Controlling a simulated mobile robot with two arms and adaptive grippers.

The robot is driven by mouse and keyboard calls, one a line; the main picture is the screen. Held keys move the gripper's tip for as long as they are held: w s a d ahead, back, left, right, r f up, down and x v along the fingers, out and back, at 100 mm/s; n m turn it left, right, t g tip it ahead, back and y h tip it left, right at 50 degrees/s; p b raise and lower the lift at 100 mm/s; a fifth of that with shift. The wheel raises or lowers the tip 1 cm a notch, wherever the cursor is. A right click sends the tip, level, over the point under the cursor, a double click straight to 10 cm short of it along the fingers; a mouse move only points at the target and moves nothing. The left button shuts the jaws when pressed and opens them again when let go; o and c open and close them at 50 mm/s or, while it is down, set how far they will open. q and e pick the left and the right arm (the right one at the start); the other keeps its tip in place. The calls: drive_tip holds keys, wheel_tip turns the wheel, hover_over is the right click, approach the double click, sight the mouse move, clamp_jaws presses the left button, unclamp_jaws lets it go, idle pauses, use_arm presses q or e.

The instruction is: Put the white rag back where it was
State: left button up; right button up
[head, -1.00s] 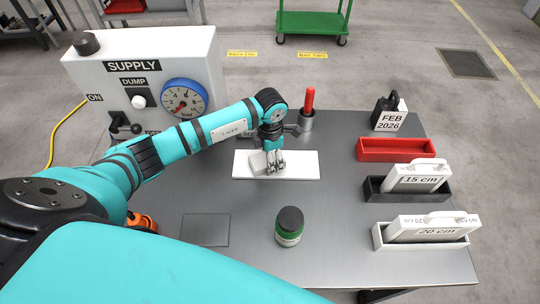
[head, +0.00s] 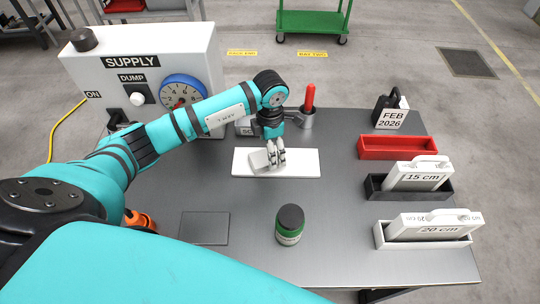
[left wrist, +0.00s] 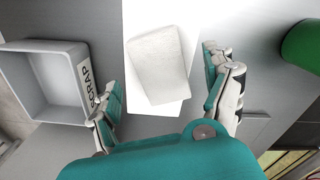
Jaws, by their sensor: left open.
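The white rag (head: 259,160) is a folded pale pad on a flat white plate (head: 303,163) in the middle of the table. In the left wrist view the rag (left wrist: 158,64) lies slightly turned on the white plate (left wrist: 137,20). My left gripper (head: 276,157) is at the right side of the rag in the head view and hides part of it. In the left wrist view the left gripper's fingers (left wrist: 167,82) are spread, one on each side of the rag, with gaps between. My right gripper is not in view.
A grey scrap bin (left wrist: 45,80) stands beside the plate. A green jar (head: 289,224) stands in front. A red-handled tool (head: 309,98) stands in a holder behind. Red (head: 398,154), black (head: 374,189) and white (head: 424,243) trays line the right side. The supply panel (head: 150,65) is back left.

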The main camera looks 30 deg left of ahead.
use_arm(q)
wheel_tip(320, 180, up, 8)
drive_tip(key=b, duration=0.2)
drive_tip(key=shift+r, duration=0.15)
idle(0.9)
